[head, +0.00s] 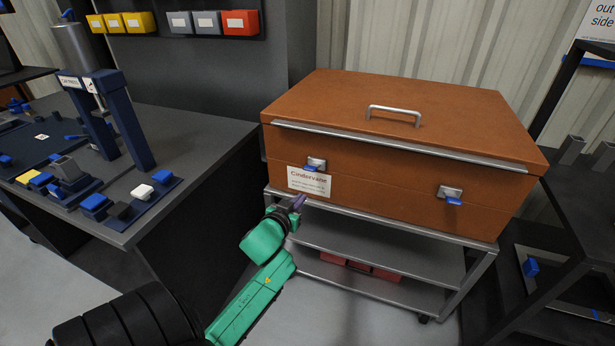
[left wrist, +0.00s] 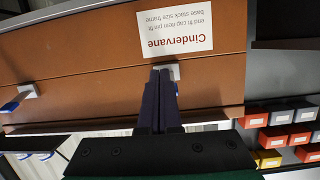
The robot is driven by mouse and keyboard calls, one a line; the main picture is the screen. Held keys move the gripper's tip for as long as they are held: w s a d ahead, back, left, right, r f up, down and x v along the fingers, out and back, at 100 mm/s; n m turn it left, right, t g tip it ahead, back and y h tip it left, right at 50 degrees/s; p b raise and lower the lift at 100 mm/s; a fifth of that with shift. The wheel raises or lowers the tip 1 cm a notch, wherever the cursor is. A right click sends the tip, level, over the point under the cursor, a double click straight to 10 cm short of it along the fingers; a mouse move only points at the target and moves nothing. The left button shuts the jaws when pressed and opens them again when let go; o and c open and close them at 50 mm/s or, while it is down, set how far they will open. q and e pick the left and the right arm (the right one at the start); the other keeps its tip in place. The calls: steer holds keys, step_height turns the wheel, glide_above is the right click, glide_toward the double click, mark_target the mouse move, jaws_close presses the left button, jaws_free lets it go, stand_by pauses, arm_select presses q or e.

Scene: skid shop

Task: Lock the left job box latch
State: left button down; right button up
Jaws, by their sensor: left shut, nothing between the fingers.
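The orange-brown job box (head: 400,150) stands with its lid down. Its left latch (head: 316,162) is a silver plate with a blue tab at its lower edge, above and beside the Cindervane label. My left gripper (head: 299,202) is shut and empty, just below and left of that latch in the head view. In the left wrist view, which looks upside down, the shut dark fingers (left wrist: 161,78) reach over the left latch (left wrist: 173,69) and hide part of it. I cannot tell whether they touch it. The right latch (head: 450,192) also has a blue tab. My right gripper is out of view.
The box sits on a grey metal cart (head: 380,237) with red items on a lower shelf. A dark workbench (head: 190,140) with a blue fixture stands at left, a dark rack (head: 560,240) at right. Floor is clear between bench and cart.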

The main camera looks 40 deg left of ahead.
mark_target(307, 167)
arm_select(q)
step_height(307, 167, up, 10)
steer(key=t+y, duration=0.1)
steer(key=t, duration=0.1)
steer(key=shift+s+r+n, duration=0.25)
steer(key=shift+s+n, duration=0.05)
steer(key=shift+s, duration=0.15)
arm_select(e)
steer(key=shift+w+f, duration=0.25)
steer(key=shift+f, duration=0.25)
arm_select(q)
steer(key=shift+a, duration=0.15)
steer(key=x, duration=1)
steer(key=shift+w, duration=0.2)
steer(key=f, duration=0.1)
steer(key=s+f, duration=0.1)
steer(key=f, duration=0.1)
steer(key=shift+s+d+f+b, duration=0.35)
steer(key=shift+s, duration=0.05)
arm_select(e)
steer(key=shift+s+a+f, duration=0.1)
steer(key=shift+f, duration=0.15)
